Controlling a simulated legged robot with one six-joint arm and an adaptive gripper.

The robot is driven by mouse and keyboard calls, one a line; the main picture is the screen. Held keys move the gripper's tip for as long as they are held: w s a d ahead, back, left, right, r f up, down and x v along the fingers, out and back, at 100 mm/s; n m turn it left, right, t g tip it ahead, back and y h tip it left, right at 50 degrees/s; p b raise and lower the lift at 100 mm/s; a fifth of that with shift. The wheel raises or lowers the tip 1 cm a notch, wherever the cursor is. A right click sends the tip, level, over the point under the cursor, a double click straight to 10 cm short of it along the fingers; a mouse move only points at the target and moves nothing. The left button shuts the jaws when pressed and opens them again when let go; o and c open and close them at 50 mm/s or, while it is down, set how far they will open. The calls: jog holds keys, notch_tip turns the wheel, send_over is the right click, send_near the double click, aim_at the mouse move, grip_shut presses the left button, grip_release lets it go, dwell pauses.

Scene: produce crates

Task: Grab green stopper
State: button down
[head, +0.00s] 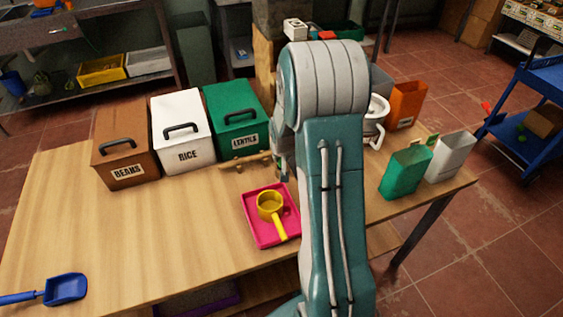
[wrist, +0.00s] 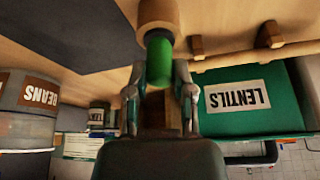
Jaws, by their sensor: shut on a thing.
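The green stopper (wrist: 159,60) is a short green cylinder in the upper middle of the wrist view. Its far end meets a tan wooden round piece (wrist: 158,16); I cannot tell whether they are joined. My gripper (wrist: 160,90) is shut on the stopper, with one finger on each side of it. In the head view my gripper (head: 283,168) is partly hidden by my arm, beside a wooden rail (head: 244,161) in front of the green lentils bin (head: 231,108). The stopper cannot be made out in the head view.
Brown beans (head: 124,142) and white rice (head: 182,135) bins stand left of the lentils bin. A pink tray (head: 252,231) holds a yellow scoop (head: 268,205). A blue scoop (head: 66,289) lies front left. Green (head: 404,175) and white (head: 449,158) containers stand right. The table's left-middle is clear.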

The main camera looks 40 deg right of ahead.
jog(key=shift+r, duration=0.25)
jog(key=r, duration=0.3)
jog(key=shift+s+r, duration=0.1)
jog(key=shift+s, duration=0.15)
jog(key=s+a+r, duration=0.5)
jog(key=s+r, duration=0.4)
jog(key=s, duration=0.3)
jog(key=shift+s, duration=0.3)
